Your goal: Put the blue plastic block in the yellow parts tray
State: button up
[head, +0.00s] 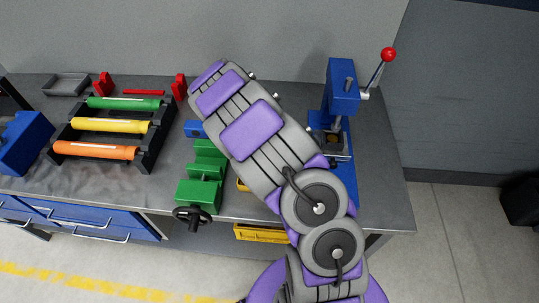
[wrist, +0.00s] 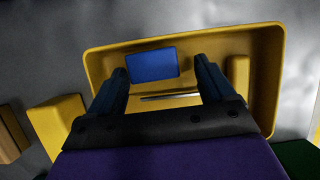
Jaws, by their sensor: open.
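The blue plastic block (wrist: 152,64) lies inside the yellow parts tray (wrist: 271,110) in the wrist view, near the tray's far wall and left of its middle. My gripper (wrist: 162,75) is open, with its two dark fingers over the tray on either side of the block's line. The fingers do not grip the block.
A yellow piece (wrist: 238,76) and a thin metal strip lie in the tray. A yellow block (wrist: 58,126) sits outside it, left. In the head view, a green vise (head: 201,178) stands left of my arm and a blue press (head: 342,88) right.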

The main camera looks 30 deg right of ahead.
jog(key=shift+a+r, duration=0.1)
jog(key=shift+a, duration=0.1)
jog(key=shift+w+d+r, duration=0.15)
jog(key=shift+r, duration=0.5)
jog(key=p+v, duration=0.3)
jog(key=v, duration=0.7)
jog(key=s+r+m, duration=0.4)
jog(key=s+r, duration=0.4)
jog(key=s+a+r+m+y, duration=0.1)
jog(key=s+a+r+m, duration=0.1)
jog(key=s, duration=0.7)
jog(key=s+a+r+m+y, duration=0.1)
jog(key=s+a+r+m, duration=0.1)
jog(key=s+a, duration=0.3)
jog(key=s+a+r+m+y, duration=0.1)
jog(key=s+a+r+m, duration=0.1)
jog(key=s, duration=1)
jog(key=shift+s+a+m+t+y, duration=0.4)
jog(key=shift+a+m, duration=0.2)
jog(key=shift+a, duration=0.15)
